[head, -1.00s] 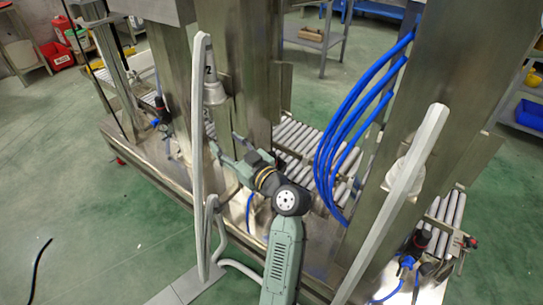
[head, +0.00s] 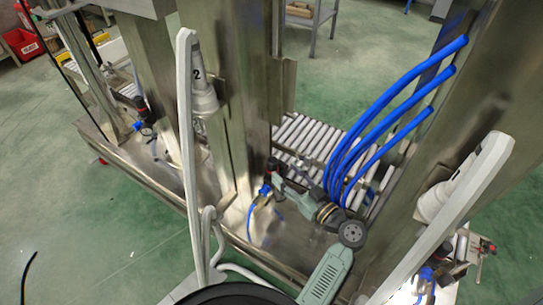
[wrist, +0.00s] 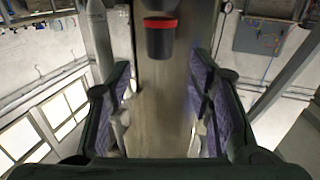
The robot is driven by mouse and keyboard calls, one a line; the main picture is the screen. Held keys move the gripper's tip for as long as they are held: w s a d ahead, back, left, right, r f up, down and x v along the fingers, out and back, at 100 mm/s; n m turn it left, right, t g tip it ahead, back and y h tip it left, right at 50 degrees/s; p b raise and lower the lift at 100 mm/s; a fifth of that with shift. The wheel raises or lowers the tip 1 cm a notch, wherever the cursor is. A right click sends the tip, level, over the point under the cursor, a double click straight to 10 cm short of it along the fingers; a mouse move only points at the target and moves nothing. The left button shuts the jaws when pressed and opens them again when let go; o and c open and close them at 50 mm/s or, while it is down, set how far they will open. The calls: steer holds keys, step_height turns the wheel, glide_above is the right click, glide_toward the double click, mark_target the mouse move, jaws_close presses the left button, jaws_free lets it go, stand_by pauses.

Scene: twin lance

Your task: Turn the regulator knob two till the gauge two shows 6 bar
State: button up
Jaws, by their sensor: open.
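A regulator with a black knob (head: 273,166) and blue fittings (head: 264,190) stands at the foot of the middle steel column in the head view. In the wrist view a black knob with a red ring (wrist: 160,38) hangs at the upper middle, in front of a steel column. My gripper (head: 288,180) is close to the regulator, on its right. In the wrist view my gripper (wrist: 164,105) is open and empty, its pads to either side and below the knob in the picture. I cannot make out a gauge face or reading.
A pale lance marked 2 (head: 203,85) stands left of the middle column. Blue hoses (head: 375,120) arch close to my arm on the right. Other regulators stand at the left (head: 142,115) and lower right (head: 428,274). A roller conveyor (head: 305,135) runs behind.

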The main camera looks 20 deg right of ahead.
mark_target(275, 163)
steer(key=p+x, duration=0.1)
steer(key=x, duration=0.5)
steer(key=shift+r+p, duration=0.15)
steer(key=shift+p, duration=0.15)
steer(key=shift+w+a, duration=0.2)
steer(key=shift+w, duration=0.4)
steer(key=shift+c, duration=0.3)
jaws_close()
